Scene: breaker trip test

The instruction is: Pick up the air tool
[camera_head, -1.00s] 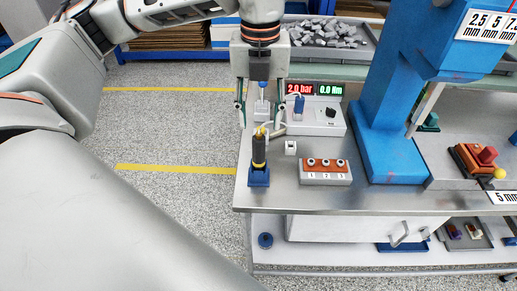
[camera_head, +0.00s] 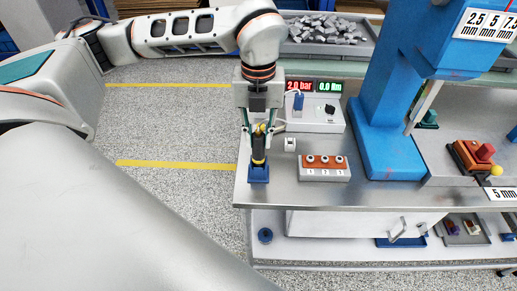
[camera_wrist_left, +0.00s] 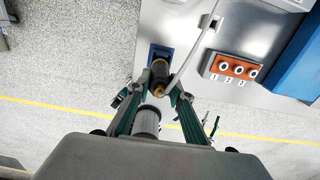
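The air tool (camera_head: 258,149) is black with a yellow-gold top and stands upright in a blue holder (camera_head: 258,175) at the table's left front corner. In the left wrist view the tool (camera_wrist_left: 160,70) lies just beyond the fingertips, with a pale hose running past it. My left gripper (camera_head: 260,131) points down over the tool's upper end, its fingers apart on either side. In the left wrist view the gripper (camera_wrist_left: 158,93) is open; whether a finger touches the tool cannot be told. My right gripper is out of view.
A grey box with red and green displays (camera_head: 317,113) stands behind. A small white block (camera_head: 290,145) and an orange-topped three-button box (camera_head: 324,167) sit right of the tool. A blue press column (camera_head: 385,150) stands farther right. Open floor lies left of the table.

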